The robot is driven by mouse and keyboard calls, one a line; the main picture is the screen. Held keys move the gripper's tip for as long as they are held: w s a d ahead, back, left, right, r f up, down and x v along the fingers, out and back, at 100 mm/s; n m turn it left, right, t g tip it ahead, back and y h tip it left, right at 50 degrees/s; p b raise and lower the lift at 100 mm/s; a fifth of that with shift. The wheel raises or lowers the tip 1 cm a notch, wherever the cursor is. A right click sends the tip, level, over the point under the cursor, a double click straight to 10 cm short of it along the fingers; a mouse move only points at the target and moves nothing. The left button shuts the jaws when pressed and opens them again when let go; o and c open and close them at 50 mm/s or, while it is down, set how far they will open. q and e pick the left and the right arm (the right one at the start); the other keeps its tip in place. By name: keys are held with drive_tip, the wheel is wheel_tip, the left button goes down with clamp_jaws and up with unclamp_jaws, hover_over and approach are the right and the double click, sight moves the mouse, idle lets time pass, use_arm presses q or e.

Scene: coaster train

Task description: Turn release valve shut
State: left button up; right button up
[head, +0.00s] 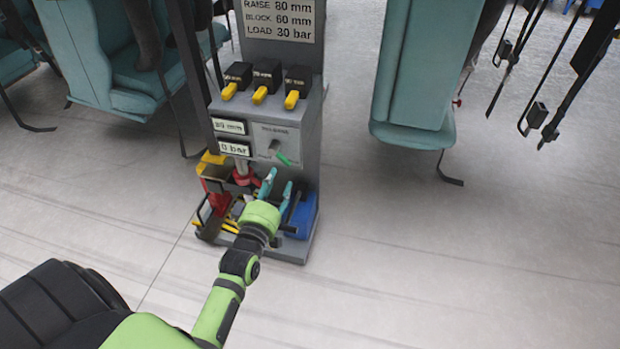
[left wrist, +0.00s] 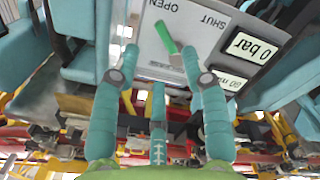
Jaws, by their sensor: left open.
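The release valve is a small lever with a green end (head: 283,158) on a light plate on the front of the grey pillar. In the left wrist view the green lever (left wrist: 165,38) slants toward the word OPEN, with SHUT printed to the right. My left gripper (head: 277,186) is just below the valve plate, fingers up. In the left wrist view my left gripper (left wrist: 161,62) is open, with the lever ahead between its fingers; I cannot tell whether they touch. My right gripper is in neither view.
Above the valve are several black switches with yellow levers (head: 261,95). Left of it are two readouts (head: 231,148), the lower showing bar. Below stand a red and yellow tool (head: 218,195) and a blue box (head: 301,215).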

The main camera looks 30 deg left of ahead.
sight(285, 162)
use_arm(q)
drive_tip(key=x, duration=0.4)
drive_tip(key=b+x, duration=0.1)
drive_tip(key=x, duration=0.1)
drive_tip(key=shift+w+a, duration=0.15)
drive_tip(key=shift+a, duration=0.2)
drive_tip(key=shift+w+r, duration=0.1)
drive_tip(key=shift+w, duration=0.2)
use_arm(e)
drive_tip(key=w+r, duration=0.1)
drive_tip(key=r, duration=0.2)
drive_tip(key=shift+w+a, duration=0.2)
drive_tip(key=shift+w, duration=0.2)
use_arm(q)
clamp_jaws()
